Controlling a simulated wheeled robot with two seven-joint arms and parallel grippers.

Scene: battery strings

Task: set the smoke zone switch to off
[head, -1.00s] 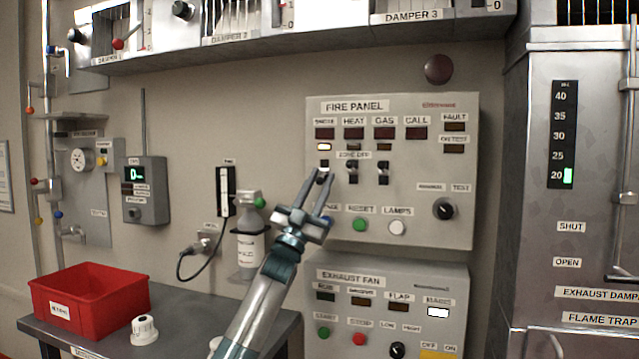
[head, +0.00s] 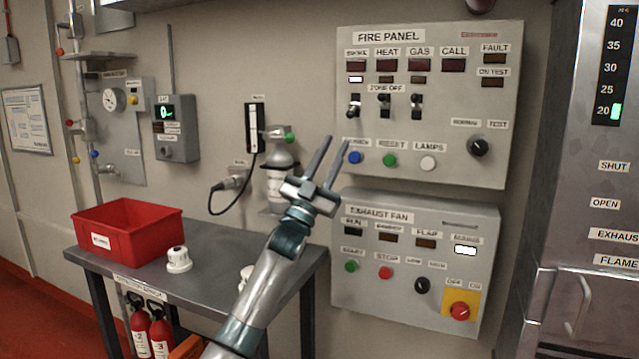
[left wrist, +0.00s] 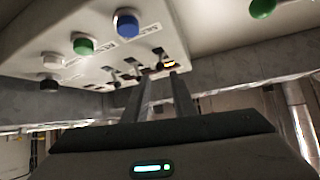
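The smoke zone switch (head: 354,106) is the leftmost of three small toggles under the ZONE OFF label on the fire panel (head: 450,115). Its lever position is too small to tell surely. My left gripper (head: 336,140) is below and left of the switch in the head view, near the blue button (head: 355,157). Its two fingers stand apart with nothing between them, also in the left wrist view (left wrist: 162,82). My right gripper is not in view.
The heat toggle (head: 384,103) and gas toggle (head: 416,106) sit close to the right of the smoke one. Green (head: 390,160) and white (head: 428,163) buttons lie below. The exhaust fan panel (head: 478,265) is underneath. A bottle (head: 280,175) hangs left of the gripper.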

